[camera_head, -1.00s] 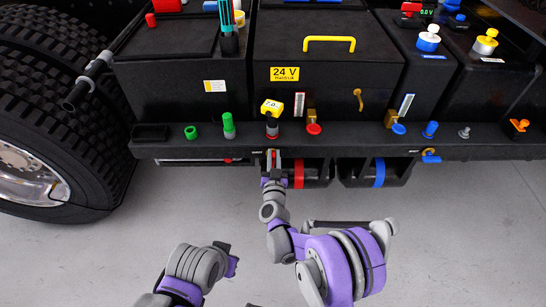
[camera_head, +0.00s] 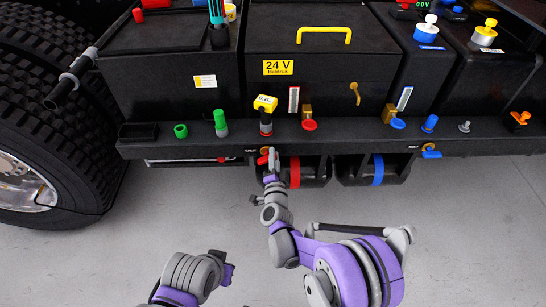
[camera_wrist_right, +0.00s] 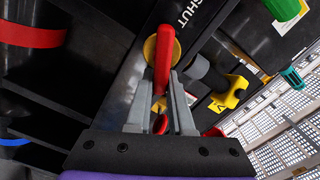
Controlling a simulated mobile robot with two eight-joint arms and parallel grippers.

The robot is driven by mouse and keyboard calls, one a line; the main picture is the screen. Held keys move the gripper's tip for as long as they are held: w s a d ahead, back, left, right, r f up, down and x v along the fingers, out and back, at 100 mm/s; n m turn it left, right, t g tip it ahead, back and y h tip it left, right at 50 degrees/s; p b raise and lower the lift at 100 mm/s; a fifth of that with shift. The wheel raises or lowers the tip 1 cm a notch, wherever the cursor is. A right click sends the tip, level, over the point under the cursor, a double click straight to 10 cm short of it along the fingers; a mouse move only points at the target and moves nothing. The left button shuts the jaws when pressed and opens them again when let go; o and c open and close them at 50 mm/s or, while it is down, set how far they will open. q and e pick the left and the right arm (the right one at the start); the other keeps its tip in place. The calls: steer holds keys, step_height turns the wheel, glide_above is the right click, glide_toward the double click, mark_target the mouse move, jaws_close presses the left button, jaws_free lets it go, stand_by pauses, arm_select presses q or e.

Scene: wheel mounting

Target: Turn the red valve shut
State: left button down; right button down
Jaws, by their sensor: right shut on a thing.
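The red valve lever (camera_wrist_right: 163,60) is on a brass-yellow disc (camera_wrist_right: 150,46) beside the word SHUT in the right wrist view. In the head view the lever (camera_head: 263,160) shows small under the front ledge, pointing left and slightly down from its disc. My right gripper (camera_wrist_right: 160,88) is shut on the lever, with a grey finger on each side of it. It also shows in the head view (camera_head: 271,158). The end of my left arm (camera_head: 226,269) is low in the head view, far from the valve; its finger state is unclear.
A yellow gauge (camera_head: 265,103) stands on the black ledge (camera_head: 350,138) above the valve. Red and blue banded cylinders (camera_head: 295,172) hang below the ledge. A blue valve (camera_head: 431,152) is at the right. A large tyre (camera_head: 60,140) is at the left; grey floor is clear.

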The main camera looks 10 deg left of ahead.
steer(key=m+b, duration=0.1)
steer(key=m, duration=0.1)
steer(key=f+m+b, duration=0.1)
steer(key=m, duration=0.2)
steer(key=shift+d+f+m, duration=0.15)
steer(key=shift+m, duration=0.15)
stand_by(0.4)
steer(key=c, duration=0.8)
jaws_free()
steer(key=p+v, duration=0.1)
steer(key=v, duration=0.9)
steer(key=shift+s, duration=0.4)
steer(key=shift+d, duration=0.1)
